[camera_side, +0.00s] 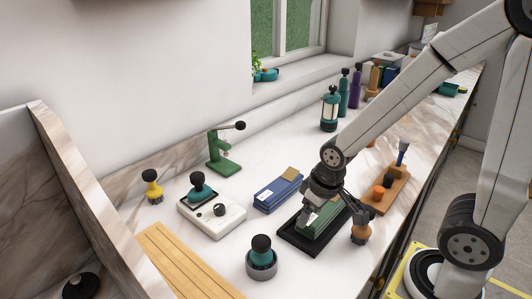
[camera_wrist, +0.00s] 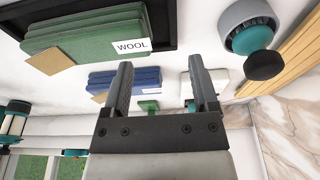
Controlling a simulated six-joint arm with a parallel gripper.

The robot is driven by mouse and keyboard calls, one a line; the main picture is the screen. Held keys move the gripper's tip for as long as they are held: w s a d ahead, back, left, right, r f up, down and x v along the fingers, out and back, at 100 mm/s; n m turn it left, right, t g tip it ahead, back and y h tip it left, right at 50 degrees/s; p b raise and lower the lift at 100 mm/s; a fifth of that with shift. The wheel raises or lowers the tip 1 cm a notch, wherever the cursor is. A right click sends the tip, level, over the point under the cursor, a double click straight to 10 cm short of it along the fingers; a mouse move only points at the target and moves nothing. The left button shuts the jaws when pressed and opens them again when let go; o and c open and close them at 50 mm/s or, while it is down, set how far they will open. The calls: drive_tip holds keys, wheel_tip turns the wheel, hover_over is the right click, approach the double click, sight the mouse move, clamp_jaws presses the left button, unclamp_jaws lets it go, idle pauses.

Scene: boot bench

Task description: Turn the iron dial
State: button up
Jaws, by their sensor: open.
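The iron dial (camera_side: 220,209) is a small black knob on the right part of a white iron station (camera_side: 228,222). The white station (camera_wrist: 214,76) shows there partly behind the right finger; I cannot make out the dial.
The black tray (camera_side: 290,238) with green pads labelled WOOL (camera_wrist: 90,35) lies under my gripper. Blue pads (camera_side: 277,192) lie between it and the station.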

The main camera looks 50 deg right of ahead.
drive_tip(key=w+a+r+m+g+y, duration=0.1)
drive_tip(key=w+m, duration=0.1)
drive_tip(key=w, duration=0.5)
drive_tip(key=w+a+r+m+g, duration=0.1)
drive_tip(key=w+m+g, duration=0.1)
drive_tip(key=w, duration=0.4)
drive_tip(key=m+g+y, duration=0.2)
drive_tip(key=m+g, duration=0.1)
drive_tip(key=m, duration=0.2)
approach(219, 206)
drive_tip(key=shift+s+a+f, duration=0.1)
drive_tip(key=shift+s+f, duration=0.15)
drive_tip(key=shift+f, duration=0.4)
drive_tip(key=shift+f, duration=0.2)
drive_tip(key=shift+x, duration=3.75)
clamp_jaws()
drive_tip(key=shift+a, duration=0.1)
